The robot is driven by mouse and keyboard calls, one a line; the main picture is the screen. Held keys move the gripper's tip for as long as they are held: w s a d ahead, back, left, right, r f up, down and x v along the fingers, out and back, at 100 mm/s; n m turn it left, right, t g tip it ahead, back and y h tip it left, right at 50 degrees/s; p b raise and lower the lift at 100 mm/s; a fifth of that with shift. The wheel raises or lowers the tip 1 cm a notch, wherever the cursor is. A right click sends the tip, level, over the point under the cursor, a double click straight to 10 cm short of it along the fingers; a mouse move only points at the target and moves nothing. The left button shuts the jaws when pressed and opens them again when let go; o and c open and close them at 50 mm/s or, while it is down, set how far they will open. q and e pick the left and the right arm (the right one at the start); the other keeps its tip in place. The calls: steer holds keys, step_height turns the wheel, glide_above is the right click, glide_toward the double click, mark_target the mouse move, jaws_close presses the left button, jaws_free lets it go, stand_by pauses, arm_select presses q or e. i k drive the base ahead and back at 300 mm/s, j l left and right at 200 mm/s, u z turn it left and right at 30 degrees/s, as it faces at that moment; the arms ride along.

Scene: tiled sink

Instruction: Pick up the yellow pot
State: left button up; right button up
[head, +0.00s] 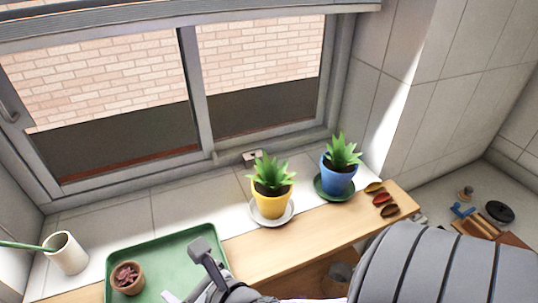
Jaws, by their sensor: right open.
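The yellow pot (270,205) holds a green spiky plant and stands upright on a white saucer (286,214) on the sill, in the middle of the head view. My right gripper (184,271) is low in the view, to the left of the yellow pot and apart from it. It is open, over the near right part of the green tray, with nothing seen between its fingers. My right arm comes in from the lower right and hides part of the wooden ledge. My left gripper is out of view.
A blue pot (338,180) with a similar plant stands on a green saucer (322,192) right of the yellow pot. A small brown pot (128,283) sits on the green tray (172,241). A white cup (66,254) is at far left. Small dishes (382,199) lie at right. The window is behind.

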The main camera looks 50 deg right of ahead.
mark_target(271, 187)
steer(key=z, duration=1.65)
